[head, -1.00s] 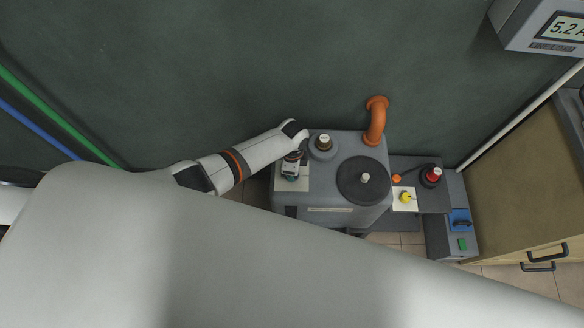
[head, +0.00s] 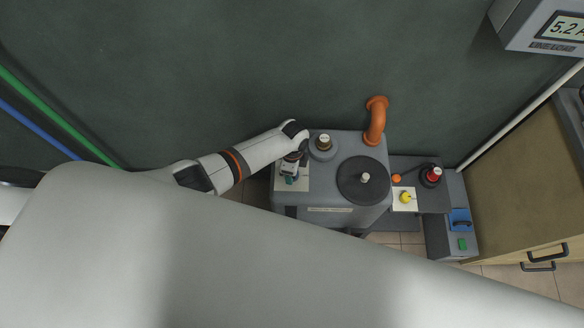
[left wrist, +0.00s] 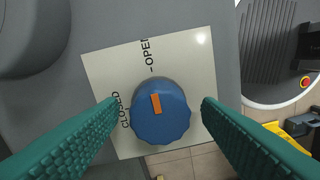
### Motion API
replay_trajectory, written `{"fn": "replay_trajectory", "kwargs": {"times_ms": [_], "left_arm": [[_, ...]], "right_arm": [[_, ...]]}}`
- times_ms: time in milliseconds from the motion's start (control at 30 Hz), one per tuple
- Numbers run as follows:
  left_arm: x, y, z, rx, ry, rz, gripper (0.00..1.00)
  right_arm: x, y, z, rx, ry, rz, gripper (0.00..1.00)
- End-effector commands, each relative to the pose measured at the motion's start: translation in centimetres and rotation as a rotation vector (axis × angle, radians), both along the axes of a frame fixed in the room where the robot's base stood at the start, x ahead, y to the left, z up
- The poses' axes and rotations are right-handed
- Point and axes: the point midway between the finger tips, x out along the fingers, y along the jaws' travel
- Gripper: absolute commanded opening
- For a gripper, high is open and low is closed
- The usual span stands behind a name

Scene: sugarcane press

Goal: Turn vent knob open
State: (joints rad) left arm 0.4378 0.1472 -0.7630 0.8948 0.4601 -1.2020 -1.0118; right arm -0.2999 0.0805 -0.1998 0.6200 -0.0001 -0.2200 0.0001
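The vent knob (left wrist: 168,125) is blue and scalloped, with an orange pointer mark. It sits on a pale plate (left wrist: 105,68) lettered CLOSED at its left and OPEN above. The pointer faces up the picture, roughly at the dash by OPEN. My left gripper (left wrist: 160,106) has its green ridged fingers on both sides of the knob, with a visible gap on each side. In the head view, my left gripper (head: 290,178) is over the pale plate (head: 303,184) on the machine's left, and hides the knob. My right gripper is not in view.
The grey machine (head: 340,218) carries a capped knob (head: 324,143), a round black disc (head: 350,186) and an orange pipe (head: 376,120). A yellow knob (head: 405,197) and a red knob (head: 433,175) stand to the right. A wooden cabinet (head: 530,170) is at far right.

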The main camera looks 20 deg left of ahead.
Motion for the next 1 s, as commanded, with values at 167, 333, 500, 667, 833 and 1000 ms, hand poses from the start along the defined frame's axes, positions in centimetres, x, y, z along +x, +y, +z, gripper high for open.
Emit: {"fn": "replay_trajectory", "kwargs": {"times_ms": [167,333,500,667,833,1000], "left_arm": [[0.1,0.0,0.1,-0.001,-0.001,0.001,0.59],[0.2,0.0,1.9,-0.001,-0.003,0.002,0.59],[0.4,0.1,5.5,-0.002,-0.005,0.0,0.59],[0.5,0.0,8.7,-0.001,-0.004,-0.001,0.59],[0.5,0.1,11.0,0.0,-0.001,0.0,0.59],[0.5,0.0,12.0,0.0,0.0,0.0,0.59]], "right_arm": [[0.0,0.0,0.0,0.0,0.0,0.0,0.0],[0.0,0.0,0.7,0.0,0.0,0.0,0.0],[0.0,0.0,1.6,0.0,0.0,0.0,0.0],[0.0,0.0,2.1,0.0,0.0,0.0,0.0],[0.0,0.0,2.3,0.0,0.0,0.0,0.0],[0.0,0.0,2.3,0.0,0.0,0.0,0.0]]}}
